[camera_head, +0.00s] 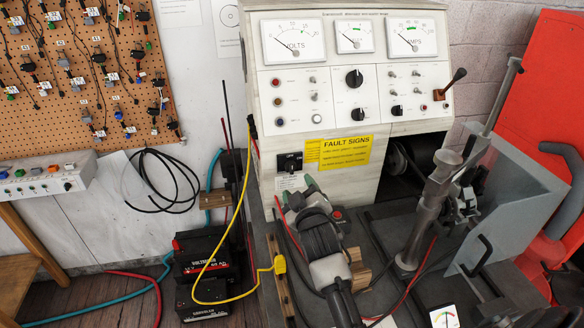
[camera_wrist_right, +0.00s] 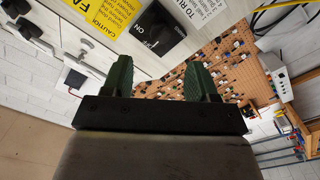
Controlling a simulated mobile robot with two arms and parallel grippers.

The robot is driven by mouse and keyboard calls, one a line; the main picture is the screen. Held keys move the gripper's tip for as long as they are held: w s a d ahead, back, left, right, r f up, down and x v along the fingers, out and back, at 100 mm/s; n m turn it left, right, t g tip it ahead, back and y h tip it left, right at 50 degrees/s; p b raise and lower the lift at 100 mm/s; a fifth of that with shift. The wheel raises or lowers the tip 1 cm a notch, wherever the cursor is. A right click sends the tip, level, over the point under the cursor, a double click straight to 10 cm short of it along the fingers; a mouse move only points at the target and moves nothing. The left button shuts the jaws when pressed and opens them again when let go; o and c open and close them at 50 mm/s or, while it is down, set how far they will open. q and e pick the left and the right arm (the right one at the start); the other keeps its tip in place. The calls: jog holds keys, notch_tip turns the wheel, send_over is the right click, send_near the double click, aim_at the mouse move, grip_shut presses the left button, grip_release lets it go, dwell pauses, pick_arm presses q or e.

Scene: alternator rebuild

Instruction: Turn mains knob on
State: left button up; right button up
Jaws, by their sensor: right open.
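The mains knob (camera_head: 290,162) is a black switch on the lower left of the cream test bench's front. In the right wrist view a black square plate (camera_wrist_right: 155,32) with white "ON" lettering lies above and beyond the fingertips. Which way the knob points is too small to tell. My right gripper (camera_head: 297,192) is open, with green finger pads, just below the knob in the head view. In the right wrist view the gap between its fingers (camera_wrist_right: 160,78) is empty, and the fingers appear apart from the plate. My left gripper is not in view.
A yellow fault-signs label (camera_head: 345,151) is right of the knob. Gauges and small knobs fill the panel (camera_head: 322,95) above. A yellow cable (camera_head: 213,253) loops at left, above black batteries (camera_head: 203,293). A grey metal guard (camera_head: 516,215) stands at right.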

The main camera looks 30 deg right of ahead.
aim_at(292, 171)
jog(key=x, duration=0.5)
jog(key=shift+p, duration=0.4)
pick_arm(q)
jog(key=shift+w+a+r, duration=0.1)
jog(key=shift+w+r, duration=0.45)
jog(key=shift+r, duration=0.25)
pick_arm(e)
jog(key=shift+x, duration=1.45)
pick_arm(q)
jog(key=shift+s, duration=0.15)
pick_arm(e)
jog(key=shift+c, duration=0.7)
jog(key=c, duration=0.8)
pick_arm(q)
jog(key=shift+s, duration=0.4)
